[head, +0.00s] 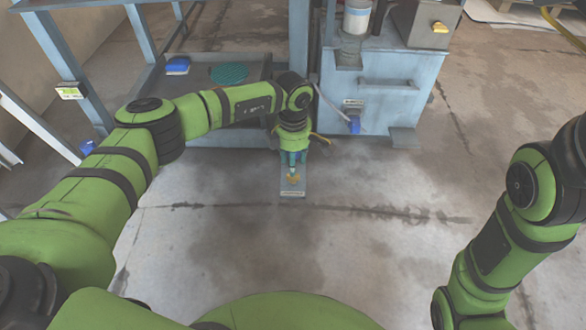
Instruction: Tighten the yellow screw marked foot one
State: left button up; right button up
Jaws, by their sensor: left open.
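The yellow screw (293,179) stands on a grey foot plate (292,188) on the floor, at the middle of the head view. The plate has a small label at its front edge, too small to read. My left gripper (293,163) points down just above and behind the screw. It is open, and I cannot tell whether its fingertips touch the screw. My left wrist hides part of the frame behind it. My right arm is at the right, with its gripper out of view.
The blue-grey press frame (377,90) stands behind the foot. It carries a blue handle (354,124) and a yellow knob (440,27). A blue block (177,66) and a green disc (229,73) lie on the dark shelf (200,98). The concrete floor in front is clear.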

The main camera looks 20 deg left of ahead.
pick_arm(q)
notch_tip(320, 180, up, 7)
dwell(0.3)
dwell(0.4)
